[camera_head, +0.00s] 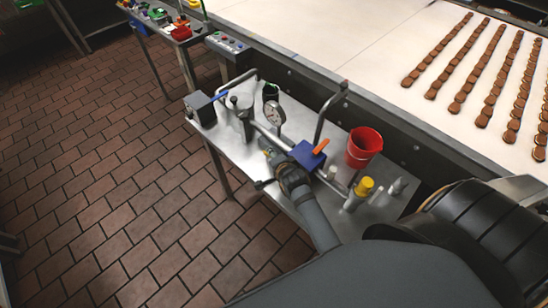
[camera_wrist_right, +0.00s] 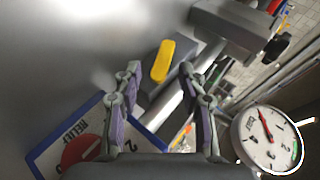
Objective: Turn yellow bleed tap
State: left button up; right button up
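The yellow bleed tap (camera_wrist_right: 162,61) is a small yellow lever on a grey block in the right wrist view. In the head view only a small yellow bit (camera_head: 267,152) shows beside my right gripper (camera_head: 275,165), whose fingers are mostly hidden. In the right wrist view my right gripper (camera_wrist_right: 159,78) is open, its two fingertips apart on either side of the tap's lower end, with a gap to each. I cannot tell whether the lever is between them in depth. My left gripper is not in view.
Pipes and a pressure gauge (camera_head: 274,113) stand close to the gripper on the metal bench (camera_head: 235,152). A blue block with an orange lever (camera_head: 321,146), a red bucket (camera_head: 364,146) and a yellow-topped post (camera_head: 364,186) are to the right. A RELIEF sign (camera_wrist_right: 80,140) lies below the fingers.

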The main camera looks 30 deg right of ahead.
notch_tip(320, 180, up, 10)
dwell(0.5)
